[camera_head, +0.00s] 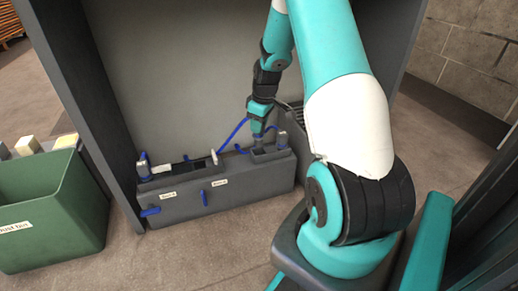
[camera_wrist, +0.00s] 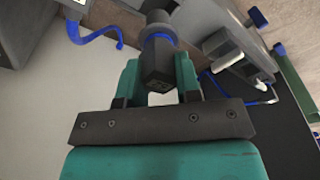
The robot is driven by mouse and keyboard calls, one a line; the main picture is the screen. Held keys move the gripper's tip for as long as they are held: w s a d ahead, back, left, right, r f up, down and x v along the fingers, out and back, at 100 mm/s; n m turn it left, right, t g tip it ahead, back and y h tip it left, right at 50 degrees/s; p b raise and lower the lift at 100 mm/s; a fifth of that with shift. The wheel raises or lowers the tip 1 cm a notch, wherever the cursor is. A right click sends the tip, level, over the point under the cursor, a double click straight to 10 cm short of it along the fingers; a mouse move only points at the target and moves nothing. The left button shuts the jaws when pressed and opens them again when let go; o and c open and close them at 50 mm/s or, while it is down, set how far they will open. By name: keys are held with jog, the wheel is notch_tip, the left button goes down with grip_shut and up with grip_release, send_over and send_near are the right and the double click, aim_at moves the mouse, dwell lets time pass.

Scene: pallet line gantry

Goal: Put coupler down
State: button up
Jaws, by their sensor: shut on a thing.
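My gripper (camera_head: 262,114) is above the right end of a long grey dock block (camera_head: 222,203), at the foot of the grey panel. It is shut on the coupler, a dark grey cylinder with a blue band (camera_wrist: 157,62), seen between the teal fingers of my gripper (camera_wrist: 158,82) in the wrist view. In the head view the coupler (camera_head: 258,130) hangs below the fingers, over or at the right-hand socket (camera_head: 268,152). I cannot tell whether it touches the socket. A blue hose (camera_head: 235,132) runs down to the left from near my gripper.
Blue handles stick out in front, beside small white labels. A green bin (camera_head: 60,215) stands at the left. The floor before the block is clear.

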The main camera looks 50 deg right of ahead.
aim_at(259, 139)
notch_tip(259, 139, down, 6)
jog(key=b, duration=0.3)
jog(key=shift+f, duration=0.1)
jog(key=o, duration=1)
notch_tip(259, 139, up, 12)
jog(key=s+p, duration=0.1)
jog(key=p, duration=0.6)
jog(key=shift+s+d, duration=0.15)
jog(key=shift+s, duration=0.25)
